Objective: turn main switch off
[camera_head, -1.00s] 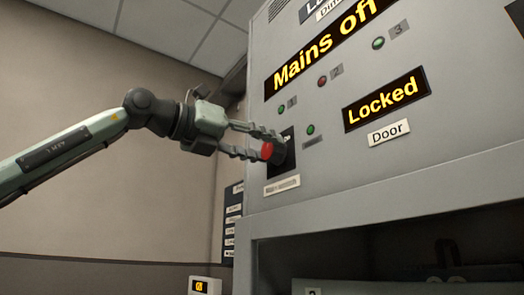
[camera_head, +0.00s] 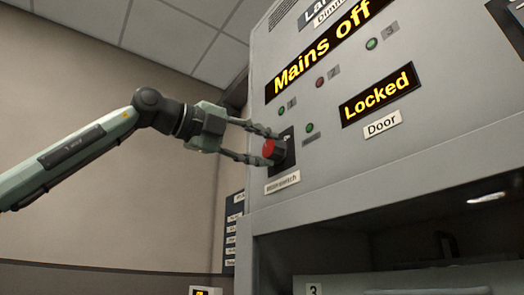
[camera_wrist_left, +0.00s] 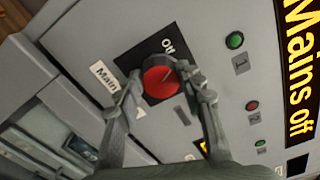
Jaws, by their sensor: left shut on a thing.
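The main switch is a red-faced round knob (camera_head: 268,149) on a black plate (camera_head: 286,160) on the grey cabinet front. A small label (camera_head: 282,184) sits below it. My left gripper (camera_head: 262,146) reaches in from the left and is shut on the knob, with one finger on each side. In the left wrist view the red knob (camera_wrist_left: 160,82) sits between the fingers (camera_wrist_left: 168,86). A thin mark shows on its face, and part of a word shows on the plate. The display (camera_head: 318,50) reads "Mains off". My right gripper is not in view.
A "Locked" display (camera_head: 379,97) and a "Door" label (camera_head: 382,124) are on the panel to the right. Small green and red lamps (camera_head: 320,82) sit between the displays. An open dark bay (camera_head: 400,235) lies below the panel.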

